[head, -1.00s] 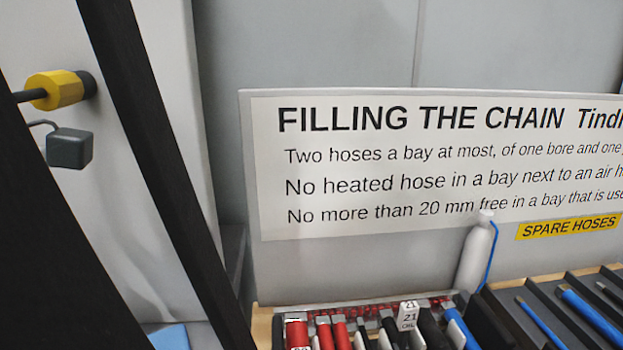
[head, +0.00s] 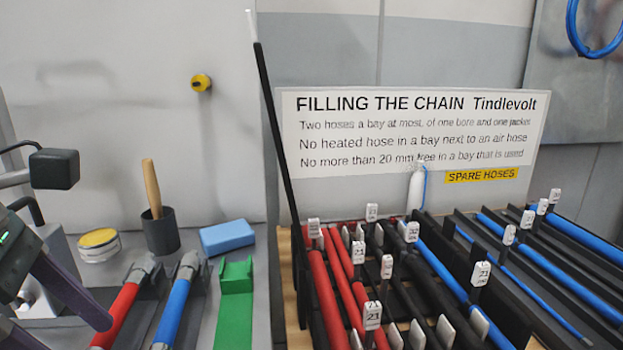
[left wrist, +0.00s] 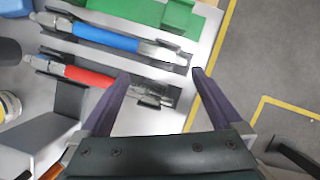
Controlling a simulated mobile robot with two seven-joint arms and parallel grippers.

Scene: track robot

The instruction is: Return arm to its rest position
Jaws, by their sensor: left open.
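My left gripper (left wrist: 160,73) is open, its two dark purple fingers spread wide with nothing held between them. It also shows at the lower left edge of the head view (head: 68,334), partly cut off. A short red hose (left wrist: 90,77) with metal end fittings lies in a dark cradle just beyond the fingertips; it also shows in the head view (head: 122,305). A short blue hose (left wrist: 105,36) lies beside it, and in the head view too (head: 176,305). I cannot tell the gripper's height above the bench. My right gripper is out of view.
A green block (head: 235,312), blue sponge (head: 228,236), dark cup (head: 161,232) and round tin (head: 99,246) share the bench. A tall black rod (head: 275,125) stands beside the tagged hose rack (head: 285,290). A sign (head: 410,130) stands behind.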

